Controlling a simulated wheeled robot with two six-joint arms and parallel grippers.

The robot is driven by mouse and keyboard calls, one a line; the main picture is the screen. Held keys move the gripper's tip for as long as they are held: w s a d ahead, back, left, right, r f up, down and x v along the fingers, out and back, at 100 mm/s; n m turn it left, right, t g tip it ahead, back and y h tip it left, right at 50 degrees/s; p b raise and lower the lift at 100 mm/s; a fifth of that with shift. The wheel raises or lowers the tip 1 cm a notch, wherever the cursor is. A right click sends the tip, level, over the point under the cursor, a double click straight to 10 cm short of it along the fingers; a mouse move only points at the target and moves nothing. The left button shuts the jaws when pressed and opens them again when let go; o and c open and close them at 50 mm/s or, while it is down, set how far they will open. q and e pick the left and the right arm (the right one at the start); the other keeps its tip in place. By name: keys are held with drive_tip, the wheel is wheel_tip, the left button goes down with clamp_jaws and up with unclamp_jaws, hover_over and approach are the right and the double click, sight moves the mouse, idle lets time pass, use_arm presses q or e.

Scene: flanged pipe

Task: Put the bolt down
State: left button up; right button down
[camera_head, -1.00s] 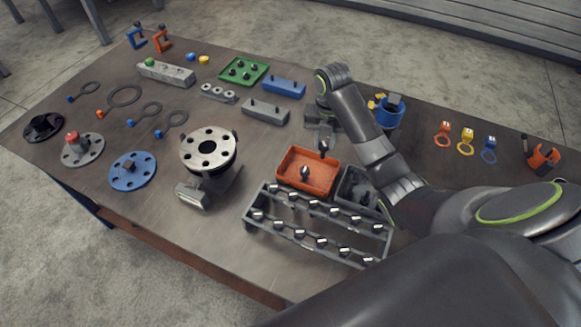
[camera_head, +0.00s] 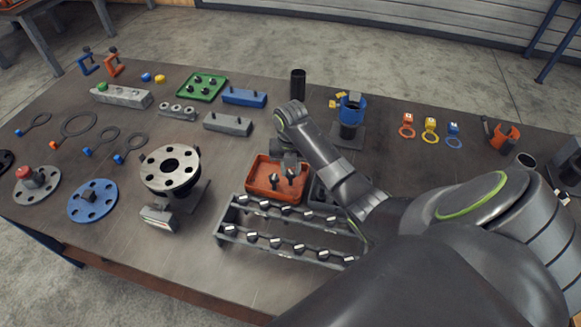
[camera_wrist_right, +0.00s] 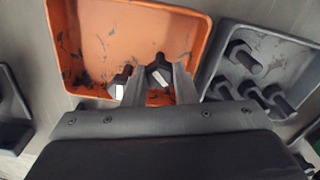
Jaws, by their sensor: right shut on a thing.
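My right gripper (camera_head: 287,163) is over the orange tray (camera_head: 262,193), with its fingers low and pointing into it. It is shut on a dark bolt (camera_head: 292,173) with a bright head end; this bolt also shows between the fingers in the right wrist view (camera_wrist_right: 158,73). I cannot tell whether the held bolt touches the tray floor. Another bolt (camera_head: 274,180) stands in the tray just left of the held one, outside the fingers in the right wrist view (camera_wrist_right: 120,82). My left gripper is not in view.
A grey bin (camera_wrist_right: 225,55) with several bolts adjoins the orange tray, partly hidden by my arm in the head view. A rack (camera_head: 225,225) with several bolts stands in front. A flanged pipe (camera_head: 170,168) stands to the left.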

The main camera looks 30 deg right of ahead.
sight(290, 170)
drive_tip(key=c, duration=1.5)
unclamp_jaws()
drive_tip(key=shift+f, duration=0.1)
drive_tip(key=shift+o, duration=0.2)
drive_tip(key=shift+r, duration=0.2)
wheel_tip(290, 170, up, 4)
drive_tip(key=shift+w+b, duration=0.1)
drive_tip(key=shift+b, duration=0.45)
wheel_tip(290, 170, up, 8)
drive_tip(key=p, duration=0.6)
drive_tip(key=shift+f, duration=0.15)
